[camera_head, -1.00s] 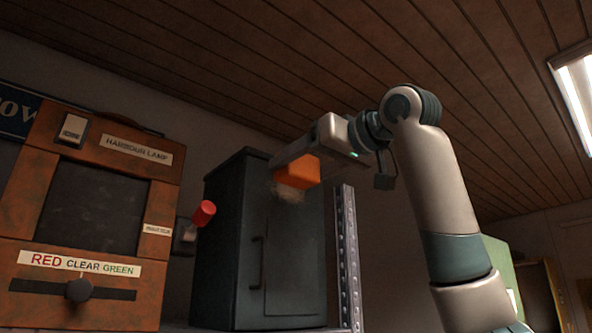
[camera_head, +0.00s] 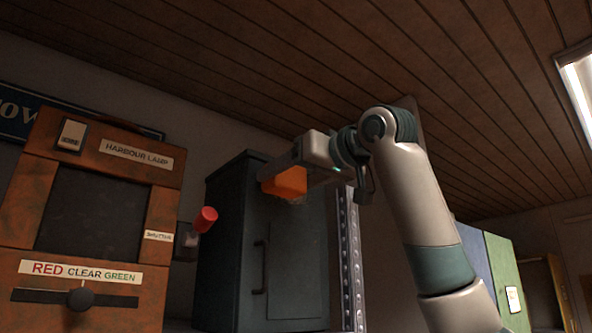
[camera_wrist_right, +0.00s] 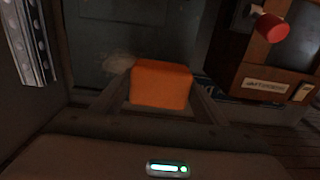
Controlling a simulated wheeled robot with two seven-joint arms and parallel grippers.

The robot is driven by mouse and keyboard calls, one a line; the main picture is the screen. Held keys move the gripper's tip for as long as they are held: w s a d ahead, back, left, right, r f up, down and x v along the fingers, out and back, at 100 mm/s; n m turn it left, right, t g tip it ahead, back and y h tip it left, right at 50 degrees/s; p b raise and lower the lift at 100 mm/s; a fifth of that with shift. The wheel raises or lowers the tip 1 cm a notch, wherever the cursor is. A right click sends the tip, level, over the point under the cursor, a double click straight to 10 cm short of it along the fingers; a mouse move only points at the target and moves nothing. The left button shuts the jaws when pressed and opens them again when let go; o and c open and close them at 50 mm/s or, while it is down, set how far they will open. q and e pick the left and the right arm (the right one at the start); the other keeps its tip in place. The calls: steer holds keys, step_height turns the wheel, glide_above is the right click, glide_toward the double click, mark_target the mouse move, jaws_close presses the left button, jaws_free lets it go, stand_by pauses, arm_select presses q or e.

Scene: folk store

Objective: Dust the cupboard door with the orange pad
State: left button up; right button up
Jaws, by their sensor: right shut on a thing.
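The dark grey cupboard (camera_head: 225,270) stands in the middle of the head view, its door (camera_head: 300,265) shut, with a vertical handle (camera_head: 259,268) at the door's left. My right gripper (camera_head: 284,176) is shut on the orange pad (camera_head: 287,183) in front of the door's upper part. The pad also shows between the fingers in the right wrist view (camera_wrist_right: 161,84). A pale dusty patch (camera_wrist_right: 118,62) lies on the door beside the pad; in the head view the pad partly hides it. I cannot tell whether the pad touches the door. My left gripper is out of view.
A brown harbour lamp box (camera_head: 90,215) stands left of the cupboard. A red knob (camera_head: 205,219) juts out between them. A perforated metal post (camera_head: 351,265) rises close on the cupboard's right. Green and blue panels (camera_head: 505,270) stand farther right.

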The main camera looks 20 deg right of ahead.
mark_target(280, 196)
steer(key=shift+w+a, duration=0.2)
steer(key=shift+w, duration=0.35)
steer(key=shift+p+x, duration=0.65)
steer(key=shift+x, duration=0.3)
stand_by(0.7)
steer(key=shift+d, duration=0.2)
steer(key=shift+w+d+p, duration=0.3)
steer(key=shift+d, duration=0.6)
steer(key=shift+w+d+p, duration=0.25)
steer(key=shift+w+d, duration=0.05)
steer(key=shift+d, duration=0.6)
steer(key=shift+w+d+p, duration=0.25)
steer(key=shift+d, duration=0.35)
steer(key=shift+w+d+p, duration=0.25)
steer(key=shift+d, duration=0.35)
steer(key=shift+w+d+p, duration=0.25)
steer(key=shift+d, duration=0.4)
